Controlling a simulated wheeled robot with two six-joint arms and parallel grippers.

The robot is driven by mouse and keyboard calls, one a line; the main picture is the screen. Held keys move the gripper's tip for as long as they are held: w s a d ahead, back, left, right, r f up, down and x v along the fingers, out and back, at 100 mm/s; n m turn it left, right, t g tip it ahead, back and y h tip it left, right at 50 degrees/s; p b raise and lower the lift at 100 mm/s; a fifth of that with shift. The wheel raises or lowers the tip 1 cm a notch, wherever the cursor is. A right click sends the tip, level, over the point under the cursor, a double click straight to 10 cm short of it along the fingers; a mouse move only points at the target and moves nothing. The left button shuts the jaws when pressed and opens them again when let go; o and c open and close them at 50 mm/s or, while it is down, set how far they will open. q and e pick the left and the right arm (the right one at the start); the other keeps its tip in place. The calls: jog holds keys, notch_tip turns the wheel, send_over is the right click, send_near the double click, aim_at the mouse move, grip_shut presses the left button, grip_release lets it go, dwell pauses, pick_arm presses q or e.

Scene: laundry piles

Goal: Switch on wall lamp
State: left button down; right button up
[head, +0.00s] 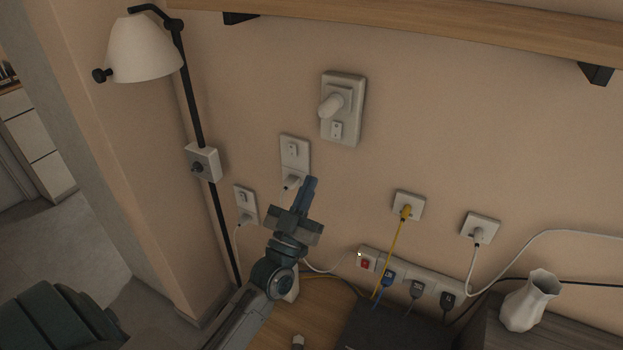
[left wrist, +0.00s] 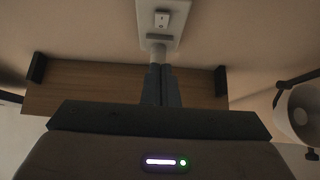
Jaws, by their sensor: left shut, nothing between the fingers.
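The wall lamp (head: 143,50) has a white shade on a black arm and pole at the upper left of the head view, and looks unlit. Its shade also shows at the right edge of the left wrist view (left wrist: 298,108). A white box with a dark knob (head: 203,162) sits on the pole below the shade. My left gripper (head: 311,182) is shut and empty, pointing up in front of the wall, to the right of the box and apart from it. Its closed fingers also show in the left wrist view (left wrist: 160,85). My right gripper is not in view.
A large wall plate (head: 356,84) with a round white plug and small switch is above the gripper. Smaller plates (head: 287,145) are behind and left of it. A power strip (head: 402,275) with cables lies below right, near a white vase (head: 529,300). A wooden shelf (head: 430,25) spans the top.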

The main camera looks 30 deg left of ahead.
aim_at(336, 132)
pick_arm(q)
jog(key=p+x, duration=0.1)
jog(key=x, duration=0.2)
jog(key=w+f+p+x, duration=0.1)
jog(key=x, duration=0.2)
jog(key=p+x, duration=0.1)
jog(key=x, duration=0.3)
jog(key=shift+w+a+f, duration=0.1)
jog(key=shift+w+f, duration=0.15)
jog(key=shift+f, duration=0.1)
jog(key=shift+w+f, duration=0.15)
jog(key=shift+w, duration=0.25)
